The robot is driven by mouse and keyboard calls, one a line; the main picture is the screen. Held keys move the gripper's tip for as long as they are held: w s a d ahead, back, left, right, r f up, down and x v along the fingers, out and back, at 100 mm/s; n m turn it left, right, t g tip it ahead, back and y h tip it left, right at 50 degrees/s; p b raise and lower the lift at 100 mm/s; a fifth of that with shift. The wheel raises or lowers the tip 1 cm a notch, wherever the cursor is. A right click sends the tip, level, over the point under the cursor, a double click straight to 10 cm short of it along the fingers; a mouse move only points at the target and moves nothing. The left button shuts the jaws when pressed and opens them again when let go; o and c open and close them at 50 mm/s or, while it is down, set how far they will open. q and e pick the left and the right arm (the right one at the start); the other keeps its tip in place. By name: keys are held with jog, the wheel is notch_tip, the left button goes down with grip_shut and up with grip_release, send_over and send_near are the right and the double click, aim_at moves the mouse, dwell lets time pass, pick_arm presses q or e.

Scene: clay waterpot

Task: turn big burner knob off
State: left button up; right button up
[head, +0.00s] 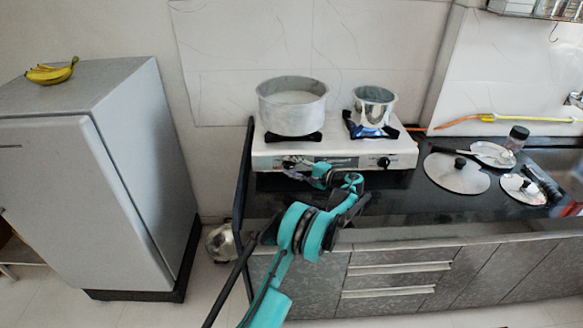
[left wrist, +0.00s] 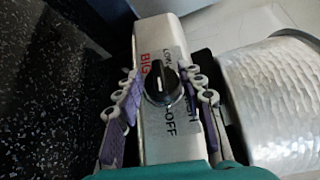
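The big burner knob (left wrist: 164,90) is black and round with a raised grip bar and a white line, on the stove's pale front panel. Red "BIG" lettering is beside it, and "OFF" is printed below it in the left wrist view. The white line points toward the top of that view, not at "OFF". My left gripper (left wrist: 166,78) is open, with one purple-and-grey finger on each side of the knob and small gaps visible. In the head view my left gripper (head: 297,170) is at the stove's front left and partly hides the knob. My right gripper is not in view.
The white stove (head: 345,147) carries a large pot (head: 292,112) at left and a smaller pot (head: 373,107) at right. A second knob (head: 384,162) is on the right front. Lids (head: 456,178) lie on the dark counter. A fridge (head: 95,190) stands at left.

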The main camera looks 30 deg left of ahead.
pick_arm(q)
jog(key=shift+o, duration=1)
jog(key=d+r, duration=0.1)
jog(key=d, duration=1.1)
jog(key=shift+s, duration=0.3)
jog(key=shift+r, duration=0.2)
